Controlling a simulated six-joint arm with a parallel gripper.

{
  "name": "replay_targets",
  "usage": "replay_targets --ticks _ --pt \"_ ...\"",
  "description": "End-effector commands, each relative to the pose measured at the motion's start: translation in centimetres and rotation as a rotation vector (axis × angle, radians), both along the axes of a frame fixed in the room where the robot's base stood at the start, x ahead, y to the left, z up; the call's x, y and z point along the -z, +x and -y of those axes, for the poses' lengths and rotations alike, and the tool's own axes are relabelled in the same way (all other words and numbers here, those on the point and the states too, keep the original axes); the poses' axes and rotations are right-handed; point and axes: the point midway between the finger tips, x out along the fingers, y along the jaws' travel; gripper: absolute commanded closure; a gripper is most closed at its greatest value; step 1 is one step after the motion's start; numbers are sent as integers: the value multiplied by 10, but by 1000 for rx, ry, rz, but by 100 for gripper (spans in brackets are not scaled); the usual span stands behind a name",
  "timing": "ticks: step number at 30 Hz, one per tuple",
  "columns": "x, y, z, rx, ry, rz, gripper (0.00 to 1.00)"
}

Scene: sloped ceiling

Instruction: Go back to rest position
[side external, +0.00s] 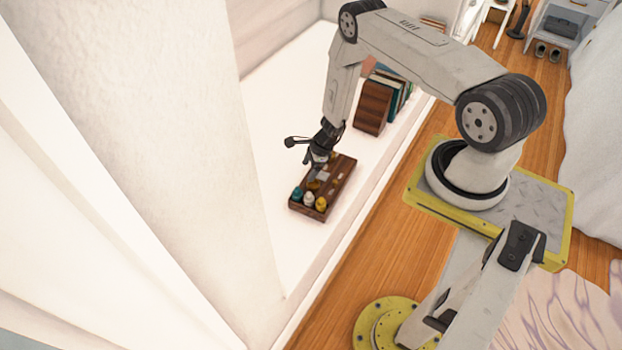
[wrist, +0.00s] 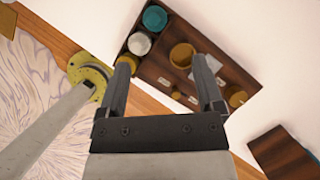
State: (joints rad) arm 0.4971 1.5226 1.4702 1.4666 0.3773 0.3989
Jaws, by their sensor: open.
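My gripper (side external: 314,164) is over a dark wooden rack (side external: 338,184) on the white ledge. In the wrist view my gripper (wrist: 165,78) has its two fingers spread apart, with nothing held between them. The rack (wrist: 160,80) lies beyond the fingers there. It holds a teal item (wrist: 154,18), a white item (wrist: 139,43) and several yellow-brown ones, such as a round one (wrist: 182,56). In the side view the teal, white (side external: 309,198) and yellow (side external: 321,204) items sit at the rack's near end. Whether the fingertips touch anything is unclear.
A wooden book holder (side external: 372,107) with several books stands farther back on the ledge; a similar wooden block (wrist: 284,156) shows in the wrist view. A sloped wall (side external: 140,110) rises on the left. The ledge's near part (side external: 280,240) is clear.

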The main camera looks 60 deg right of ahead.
Motion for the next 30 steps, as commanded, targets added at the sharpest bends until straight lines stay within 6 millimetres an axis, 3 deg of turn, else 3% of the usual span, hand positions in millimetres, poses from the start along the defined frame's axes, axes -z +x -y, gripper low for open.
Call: replay_targets --ticks 20,26,30 --pt "-6 -1 2 27 -6 -9 15" --pt "-31 -4 10 131 -30 -41 15" --pt "-59 -11 14 219 -57 -74 15"
